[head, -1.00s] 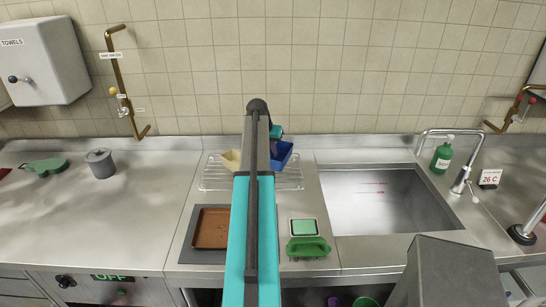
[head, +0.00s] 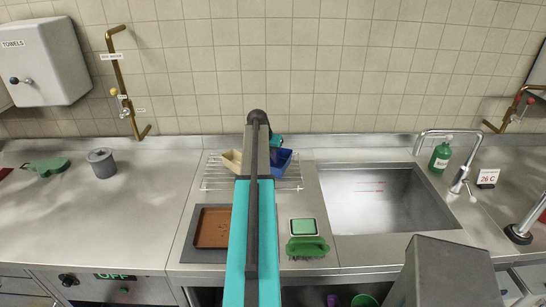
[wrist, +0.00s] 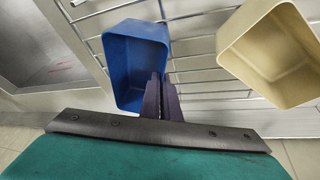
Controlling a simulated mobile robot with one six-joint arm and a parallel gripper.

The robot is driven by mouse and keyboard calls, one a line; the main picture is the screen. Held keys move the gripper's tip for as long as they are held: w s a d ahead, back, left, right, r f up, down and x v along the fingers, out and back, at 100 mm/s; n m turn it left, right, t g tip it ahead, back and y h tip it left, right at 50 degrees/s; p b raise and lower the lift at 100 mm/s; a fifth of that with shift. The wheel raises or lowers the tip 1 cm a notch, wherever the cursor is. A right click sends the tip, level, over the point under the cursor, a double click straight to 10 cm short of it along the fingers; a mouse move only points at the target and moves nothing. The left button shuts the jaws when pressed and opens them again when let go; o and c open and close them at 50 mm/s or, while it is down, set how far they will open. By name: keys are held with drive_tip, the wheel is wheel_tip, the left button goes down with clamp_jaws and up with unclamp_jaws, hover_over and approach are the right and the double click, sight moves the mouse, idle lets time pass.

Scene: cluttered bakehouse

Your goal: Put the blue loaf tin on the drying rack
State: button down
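The blue loaf tin (head: 284,158) is over the right part of the wire drying rack (head: 214,187) in the head view, partly hidden by my arm. In the wrist view the tin (wrist: 133,62) shows its open top, with rack wires (wrist: 205,62) behind it. My gripper (wrist: 161,85) is closed around the tin's right wall there, one finger inside and one outside. I cannot tell whether the tin's base touches the wires. My fingertips are hidden in the head view.
A cream tin (head: 232,161) stands on the rack's left part, close beside the gripper in the wrist view (wrist: 268,52). A brown tray (head: 212,228) and a green brush (head: 307,246) lie in front. The sink (head: 385,197) is to the right. The left counter is mostly clear.

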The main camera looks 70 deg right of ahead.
drive_tip(key=c, duration=2)
unclamp_jaws()
drive_tip(key=shift+r, duration=0.2)
drive_tip(key=shift+b+v, duration=1.75)
drive_tip(key=shift+v, duration=4.2)
drive_tip(key=shift+a+f, duration=0.1)
